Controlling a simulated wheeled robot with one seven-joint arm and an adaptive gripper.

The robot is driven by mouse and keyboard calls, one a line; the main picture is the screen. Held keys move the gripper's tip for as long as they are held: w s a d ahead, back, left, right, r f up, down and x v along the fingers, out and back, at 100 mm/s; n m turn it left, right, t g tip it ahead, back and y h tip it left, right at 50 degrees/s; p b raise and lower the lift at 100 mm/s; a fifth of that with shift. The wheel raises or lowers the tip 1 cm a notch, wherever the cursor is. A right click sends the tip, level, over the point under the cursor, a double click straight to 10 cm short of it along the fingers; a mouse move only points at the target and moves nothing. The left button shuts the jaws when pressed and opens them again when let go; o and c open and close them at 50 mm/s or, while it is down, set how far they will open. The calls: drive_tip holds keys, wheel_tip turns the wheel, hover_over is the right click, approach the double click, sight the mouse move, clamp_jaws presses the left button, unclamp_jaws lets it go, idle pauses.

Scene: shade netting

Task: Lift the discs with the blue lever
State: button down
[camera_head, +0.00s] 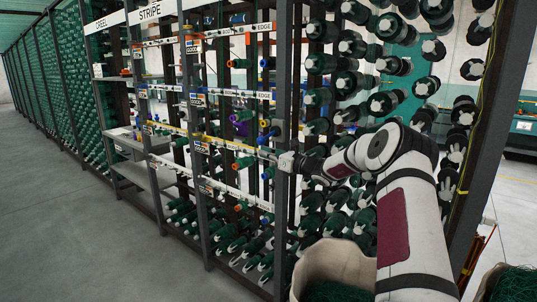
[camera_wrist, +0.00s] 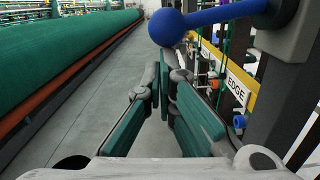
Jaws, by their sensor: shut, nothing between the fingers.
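A blue lever with a round ball end (camera_wrist: 172,26) fills the top of the wrist view. Its blue shaft runs right into a dark hub on a post. My gripper (camera_wrist: 158,70) is shut and empty, with its fingertips just below the ball in the picture. I cannot tell whether they touch it. In the head view my gripper (camera_head: 270,154) is beside the front post of the rack, near several small blue knobs (camera_head: 263,140). I cannot tell which one is the lever in the wrist view. I cannot make out the discs clearly.
The rack (camera_head: 283,80) holds rows of green spools and labelled rails. A smaller blue knob (camera_wrist: 239,121) sits by the EDGE label (camera_wrist: 237,87). A long green roll (camera_wrist: 60,50) lies left of the clear grey aisle (camera_wrist: 90,105). A bin (camera_head: 330,262) of green netting stands below my arm.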

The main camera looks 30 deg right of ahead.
sight(263, 140)
drive_tip(key=r+m+p, duration=0.1)
drive_tip(key=m, duration=0.1)
drive_tip(key=a+r+m+p, duration=0.1)
drive_tip(key=r+m, duration=0.1)
drive_tip(key=r+m+p, duration=0.1)
drive_tip(key=r, duration=0.1)
drive_tip(key=shift+s+a+r+m+h+p, duration=0.25)
drive_tip(key=shift+s+a+m+h+p, duration=0.05)
drive_tip(key=shift+m+p, duration=0.1)
drive_tip(key=shift+r, duration=0.55)
